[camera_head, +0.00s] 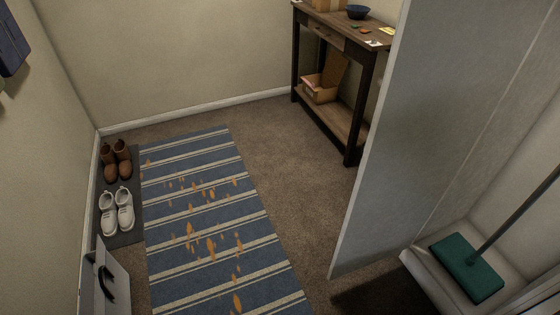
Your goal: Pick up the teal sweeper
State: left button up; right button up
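The teal sweeper (467,268) is at the lower right of the head view. It has a flat rectangular teal head and a long dark handle that rises to the right and leaves the picture. Its head rests on a light grey, bench-like surface (427,274) in a nook behind a pale partition. Neither of my grippers shows in this view.
A tall grey partition (420,150) stands left of the sweeper. A striped blue rug (205,225) with scattered orange bits lies on brown carpet. Shoes sit on a dark mat (127,237) at left. A wooden console table (352,90) stands at the back. Carpet (290,180) between is clear.

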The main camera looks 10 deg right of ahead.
aim_at(466, 265)
jog(key=z, duration=2.05)
